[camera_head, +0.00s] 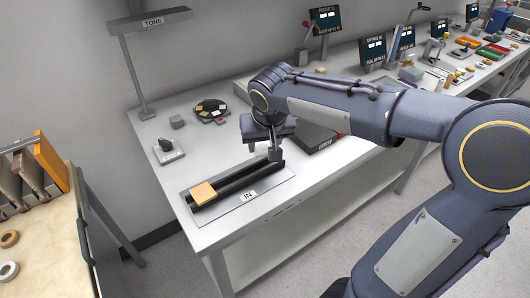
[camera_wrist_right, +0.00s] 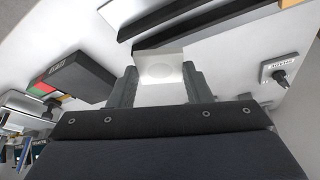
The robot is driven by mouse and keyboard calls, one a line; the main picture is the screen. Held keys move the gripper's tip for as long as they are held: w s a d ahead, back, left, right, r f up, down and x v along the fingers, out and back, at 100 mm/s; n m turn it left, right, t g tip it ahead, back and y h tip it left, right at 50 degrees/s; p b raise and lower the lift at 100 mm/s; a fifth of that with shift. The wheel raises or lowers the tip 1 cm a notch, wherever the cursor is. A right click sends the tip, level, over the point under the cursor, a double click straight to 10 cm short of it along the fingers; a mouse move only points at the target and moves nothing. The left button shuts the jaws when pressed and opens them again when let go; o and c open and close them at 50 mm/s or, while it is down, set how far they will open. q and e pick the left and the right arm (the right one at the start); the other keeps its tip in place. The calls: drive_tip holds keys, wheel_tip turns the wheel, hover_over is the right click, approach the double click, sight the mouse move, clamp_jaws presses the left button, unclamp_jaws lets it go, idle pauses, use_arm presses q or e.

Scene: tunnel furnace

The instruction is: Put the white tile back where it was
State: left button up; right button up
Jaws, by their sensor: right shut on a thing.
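A white tile (camera_wrist_right: 160,66) with a faint round mark is held between the two fingers of my right gripper (camera_wrist_right: 160,88) in the wrist view. In the head view my right gripper (camera_head: 275,153) is over the far right end of the black rails (camera_head: 238,181) on the plate labelled IN; the tile is hidden or too small to make out there. A tan tile (camera_head: 203,194) lies across the near left end of the rails. A dark round dish (camera_head: 211,111) with several small tiles stands behind. My left gripper is not in view.
A lamp-like stand labelled TONE (camera_head: 151,22) rises at the back left. A knob on a small plate (camera_head: 167,151) is left of the rails. A flat dark box (camera_head: 318,139) lies right of the gripper. The table's front strip (camera_head: 262,215) is clear.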

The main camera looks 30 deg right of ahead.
sight(266, 151)
drive_tip(key=shift+w+d+f, duration=0.1)
drive_tip(key=shift+w+f, duration=0.05)
drive_tip(key=shift+f, duration=0.85)
drive_tip(key=shift+w+d+f, duration=0.1)
drive_tip(key=shift+f, duration=0.85)
drive_tip(key=shift+f+b, duration=0.55)
drive_tip(key=shift+b, duration=0.15)
drive_tip(key=o, duration=1)
